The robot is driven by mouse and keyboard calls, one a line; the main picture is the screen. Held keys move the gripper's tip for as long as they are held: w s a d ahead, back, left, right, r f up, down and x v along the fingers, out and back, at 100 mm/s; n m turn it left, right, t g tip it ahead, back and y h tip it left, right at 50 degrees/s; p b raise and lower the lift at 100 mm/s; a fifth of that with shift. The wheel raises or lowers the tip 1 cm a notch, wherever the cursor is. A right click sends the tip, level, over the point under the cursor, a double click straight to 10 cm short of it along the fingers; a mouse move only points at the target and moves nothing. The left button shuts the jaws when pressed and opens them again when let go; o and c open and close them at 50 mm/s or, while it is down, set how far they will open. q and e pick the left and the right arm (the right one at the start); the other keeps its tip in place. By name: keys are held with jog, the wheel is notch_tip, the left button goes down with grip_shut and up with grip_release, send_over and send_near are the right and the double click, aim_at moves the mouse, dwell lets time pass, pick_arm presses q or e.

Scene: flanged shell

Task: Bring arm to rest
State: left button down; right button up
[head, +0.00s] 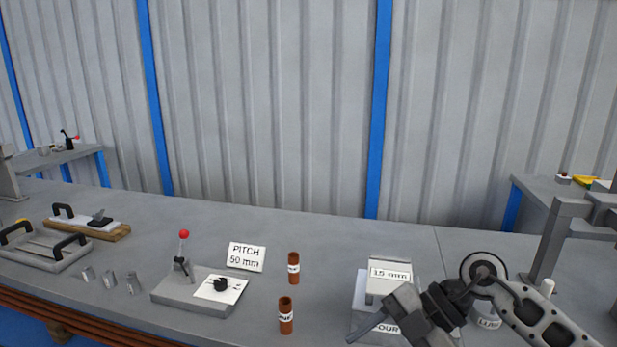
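My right arm (545,318) reaches in from the lower right. Its gripper (372,325) hangs over the front of the white box with a "15 mm" card (390,273), pointing down and left. One thin finger shows clearly; the other is hard to make out, so the opening cannot be judged. No held object is visible. The gripper hides part of the box's front label. My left gripper is not in view.
Two brown tubes (293,268) (286,315) stand left of the box. A red-knobbed lever fixture (184,290) and a "PITCH 50 mm" card (246,257) stand further left. A labelled round container (487,323) is behind my arm. The bench's back middle is clear.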

jog(key=s+a+r+m+t+y, duration=0.3)
jog(key=a+r+m+t+y, duration=0.15)
jog(key=a+t+y, duration=0.45)
jog(key=d+f+m+t+h, duration=0.9)
jog(key=f+m+h, duration=0.15)
jog(key=m, duration=0.55)
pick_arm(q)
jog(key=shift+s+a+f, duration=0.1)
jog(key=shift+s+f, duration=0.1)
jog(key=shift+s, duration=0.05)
pick_arm(e)
jog(key=s+d+f+m+g+h, duration=0.1)
jog(key=s+d+f+g+h, duration=0.1)
jog(key=s+f, duration=0.3)
jog(key=s+d+f+m+g+h, duration=0.2)
jog(key=s+f+g+h, duration=0.1)
jog(key=s+f, duration=0.3)
notch_tip(320, 180, down, 3)
jog(key=shift+s+d+r+g, duration=0.2)
jog(key=shift+d+g, duration=0.05)
jog(key=shift+g, duration=0.45)
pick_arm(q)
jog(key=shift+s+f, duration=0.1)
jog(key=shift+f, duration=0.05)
pick_arm(e)
jog(key=shift+m, duration=0.25)
